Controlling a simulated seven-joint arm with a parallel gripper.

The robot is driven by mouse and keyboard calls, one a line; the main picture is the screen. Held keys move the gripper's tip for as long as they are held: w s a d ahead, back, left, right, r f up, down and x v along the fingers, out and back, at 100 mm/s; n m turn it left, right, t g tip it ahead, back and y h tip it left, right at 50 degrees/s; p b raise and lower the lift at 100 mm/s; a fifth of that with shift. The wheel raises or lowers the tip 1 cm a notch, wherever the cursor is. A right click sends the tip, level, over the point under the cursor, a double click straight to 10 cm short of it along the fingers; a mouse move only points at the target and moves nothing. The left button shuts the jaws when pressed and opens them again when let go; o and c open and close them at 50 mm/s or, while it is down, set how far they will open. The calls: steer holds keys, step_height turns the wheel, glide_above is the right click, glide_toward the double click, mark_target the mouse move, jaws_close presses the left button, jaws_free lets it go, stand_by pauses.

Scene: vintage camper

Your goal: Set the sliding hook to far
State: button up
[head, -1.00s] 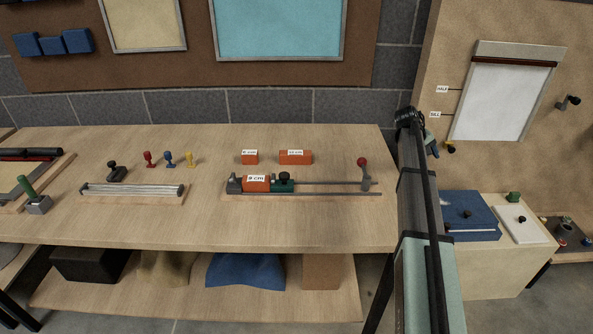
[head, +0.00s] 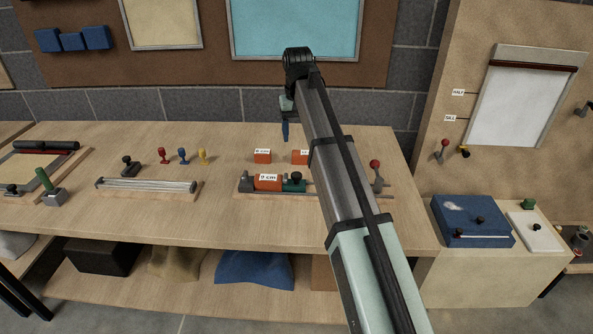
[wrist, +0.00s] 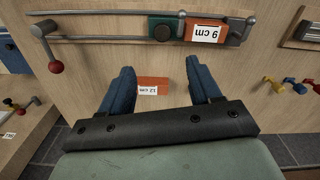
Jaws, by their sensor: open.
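No part is labelled as the sliding hook or "far", so I cannot tell for certain which it is. A rail fixture (head: 250,195) on the bench carries an orange block marked 9 cm (head: 269,182), a green slider with a black knob (head: 294,182) and a red-knobbed lever (head: 376,175) at its right end. The wrist view shows the green slider (wrist: 164,30) beside the 9 cm block and the red knob (wrist: 56,67) at left. My gripper (head: 286,133) hangs above the bench behind the fixture. In the wrist view its blue fingers (wrist: 157,72) are apart and empty.
Loose orange blocks (head: 262,156) lie behind the fixture; one marked 12 cm (wrist: 152,86) shows between my fingers, below them. Small coloured pegs (head: 182,156) and a silver-rod fixture (head: 145,184) stand left. A blue box (head: 472,222) and wall knobs (head: 443,148) are right.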

mark_target(297, 174)
steer(key=f, duration=1.3)
steer(key=shift+s+a+f, duration=0.15)
steer(key=shift+a+f, duration=0.05)
steer(key=shift+f, duration=0.15)
steer(key=shift+c, duration=0.4)
jaws_close()
